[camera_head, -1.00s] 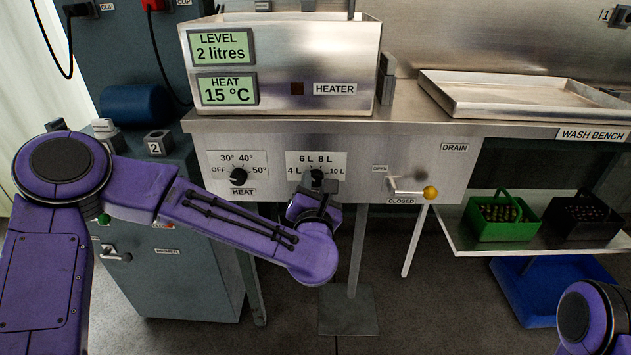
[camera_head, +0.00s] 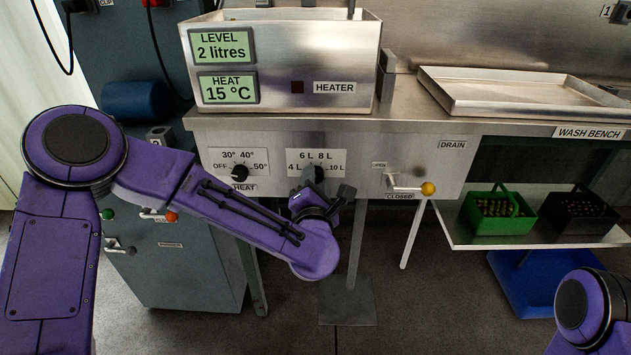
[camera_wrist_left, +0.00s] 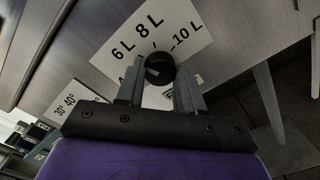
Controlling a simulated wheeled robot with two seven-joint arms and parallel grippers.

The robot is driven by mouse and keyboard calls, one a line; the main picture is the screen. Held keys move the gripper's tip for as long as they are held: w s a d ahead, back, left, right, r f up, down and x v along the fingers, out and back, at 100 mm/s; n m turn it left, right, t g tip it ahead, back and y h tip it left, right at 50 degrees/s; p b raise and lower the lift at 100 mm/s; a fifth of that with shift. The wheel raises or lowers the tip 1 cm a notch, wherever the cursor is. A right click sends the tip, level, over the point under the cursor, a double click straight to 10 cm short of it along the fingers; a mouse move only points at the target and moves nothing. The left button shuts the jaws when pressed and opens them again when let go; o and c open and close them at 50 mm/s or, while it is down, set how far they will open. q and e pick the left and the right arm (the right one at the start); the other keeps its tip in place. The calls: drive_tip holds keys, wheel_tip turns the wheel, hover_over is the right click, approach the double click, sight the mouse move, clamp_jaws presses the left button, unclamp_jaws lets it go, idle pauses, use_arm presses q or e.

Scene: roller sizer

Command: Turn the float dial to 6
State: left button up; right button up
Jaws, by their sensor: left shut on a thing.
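The float dial (camera_head: 313,173) is a black round knob on the steel front panel, below a white scale plate (camera_head: 331,158) marked 4 L, 6 L, 8 L and 10 L. My left gripper (camera_wrist_left: 158,88) is shut on the dial, with one finger on each side of it in the left wrist view (camera_wrist_left: 160,69). A small pale mark shows on the knob's face, but I cannot tell which number it points to. My gripper partly covers the 4 L end of the scale in the wrist view. My right gripper is out of view.
The heat dial (camera_head: 239,173) is left of the float dial. The drain lever (camera_head: 408,188) with a yellow knob (camera_head: 428,188) is to the right. Above, the level display (camera_head: 221,46) reads 2 litres and the heat display (camera_head: 228,88) reads 15 °C.

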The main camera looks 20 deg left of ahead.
use_arm(q)
drive_tip(key=o, duration=1)
drive_tip(key=shift+d, duration=0.1)
drive_tip(key=shift+o, duration=0.2)
drive_tip(key=shift+s, duration=0.15)
drive_tip(key=v, duration=1)
drive_tip(key=shift+s, duration=0.15)
